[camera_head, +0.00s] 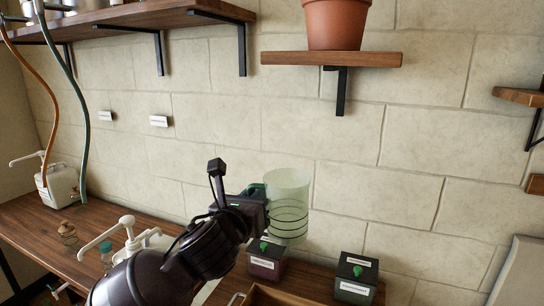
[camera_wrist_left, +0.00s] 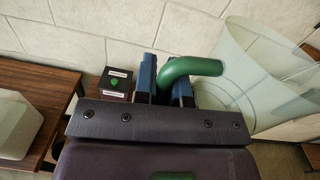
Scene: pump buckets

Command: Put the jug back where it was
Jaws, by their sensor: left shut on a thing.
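The jug (camera_head: 288,206) is a translucent pale green cylinder with dark ring lines and a green handle. It hangs in the air in front of the wall, above the counter. My left gripper (camera_head: 257,201) is shut on the jug's handle. In the left wrist view the green handle (camera_wrist_left: 192,68) sits between the fingers (camera_wrist_left: 165,85), and the clear jug body (camera_wrist_left: 255,75) is to the right. My left arm hides part of the counter. My right gripper is not in view.
Two dark boxes with green knobs, one at the left (camera_head: 266,260) and one at the right (camera_head: 355,278), stand below the jug. White pump containers (camera_head: 62,186) stand on the wooden counter (camera_head: 35,225) at left. A small shelf (camera_head: 330,59) holds a terracotta pot (camera_head: 335,24).

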